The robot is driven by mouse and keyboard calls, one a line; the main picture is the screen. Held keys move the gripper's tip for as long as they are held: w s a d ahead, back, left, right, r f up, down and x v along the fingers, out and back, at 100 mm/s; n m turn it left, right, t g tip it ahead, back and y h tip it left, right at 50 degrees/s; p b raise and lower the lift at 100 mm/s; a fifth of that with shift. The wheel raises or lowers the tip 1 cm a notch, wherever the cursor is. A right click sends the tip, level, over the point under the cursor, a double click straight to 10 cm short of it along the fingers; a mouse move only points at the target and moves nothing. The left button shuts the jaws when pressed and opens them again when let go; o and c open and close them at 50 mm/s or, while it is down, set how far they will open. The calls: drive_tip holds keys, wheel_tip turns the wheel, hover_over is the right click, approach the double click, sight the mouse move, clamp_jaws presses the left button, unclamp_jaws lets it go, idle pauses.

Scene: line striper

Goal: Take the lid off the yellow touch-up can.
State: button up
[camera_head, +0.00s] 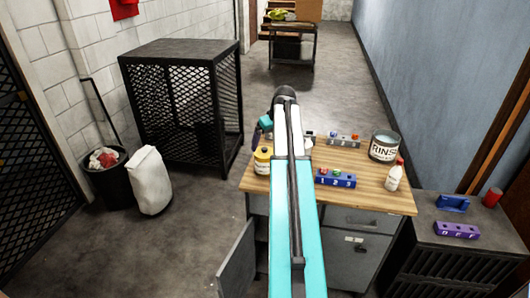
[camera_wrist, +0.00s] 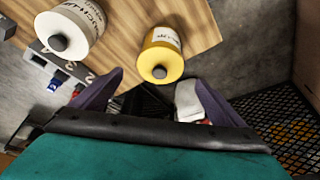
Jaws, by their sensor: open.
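The yellow touch-up can (camera_head: 262,160) stands at the left edge of the wooden bench top in the head view, partly hidden by my arm. In the wrist view the yellow can (camera_wrist: 161,52) shows its yellow lid with a dark round knob (camera_wrist: 159,72); the lid is on. My gripper (camera_wrist: 154,79) is open and empty, its purple fingers spread either side of the picture's middle. The can lies ahead of the fingertips, apart from them. My gripper in the head view (camera_head: 262,129) is mostly hidden behind my arm.
A white touch-up can (camera_wrist: 70,32) with a dark knob stands left of the yellow one in the wrist view, near a grey numbered block (camera_wrist: 52,66). A blue numbered block (camera_head: 335,179), a RINSE tub (camera_head: 384,146) and a white bottle (camera_head: 395,176) stand on the bench (camera_head: 382,199).

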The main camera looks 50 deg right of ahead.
sight(265, 149)
drive_tip(key=shift+f, duration=0.1)
drive_tip(key=shift+p+x, duration=1.1)
drive_tip(key=shift+x, duration=1.45)
drive_tip(key=c, duration=1.1)
